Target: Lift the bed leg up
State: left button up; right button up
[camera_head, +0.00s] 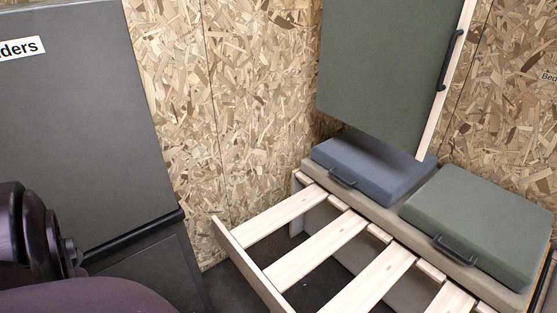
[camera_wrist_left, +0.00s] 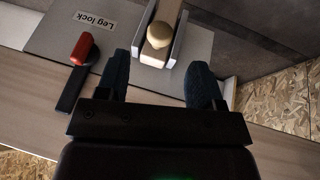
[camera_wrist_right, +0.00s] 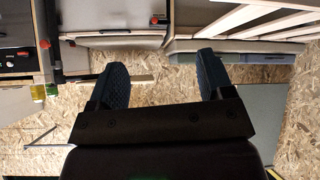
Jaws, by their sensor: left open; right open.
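In the left wrist view, the bed leg (camera_wrist_left: 170,13) is a wooden piece with a rounded beige end, lying in a grey channel on a plate. A red-handled black latch (camera_wrist_left: 82,48) sits beside it, near a "Leg lock" label (camera_wrist_left: 96,20). My left gripper (camera_wrist_left: 158,65) is open and empty, its fingertips on either side of the channel's end; I cannot tell how close they are in depth. In the right wrist view, my right gripper (camera_wrist_right: 162,58) is open and empty, away from the slatted bed frame (camera_wrist_right: 255,18). Neither gripper shows in the head view.
In the head view, the slatted frame (camera_head: 320,250) extends from a bench with blue (camera_head: 372,165) and green (camera_head: 478,222) cushions. A green panel (camera_head: 385,70) with a handle hangs above. A dark cabinet (camera_head: 85,110) stands left. Chipboard walls (camera_head: 220,90) enclose the space.

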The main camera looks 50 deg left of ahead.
pick_arm(q)
jog(key=shift+b+x, duration=1.35)
jog(key=shift+x, duration=2.1)
pick_arm(e)
jog(key=shift+w+a+n+t, duration=0.15)
jog(key=shift+w+a+n, duration=0.15)
jog(key=shift+w, duration=0.3)
jog(key=shift+w+a+n+t, duration=0.15)
jog(key=shift+w+a+n, duration=0.15)
jog(key=shift+w, duration=0.3)
pick_arm(q)
grip_shut()
jog(key=shift+r, duration=0.1)
pick_arm(e)
jog(key=shift+s+d+f, duration=0.1)
jog(key=shift+s, duration=0.2)
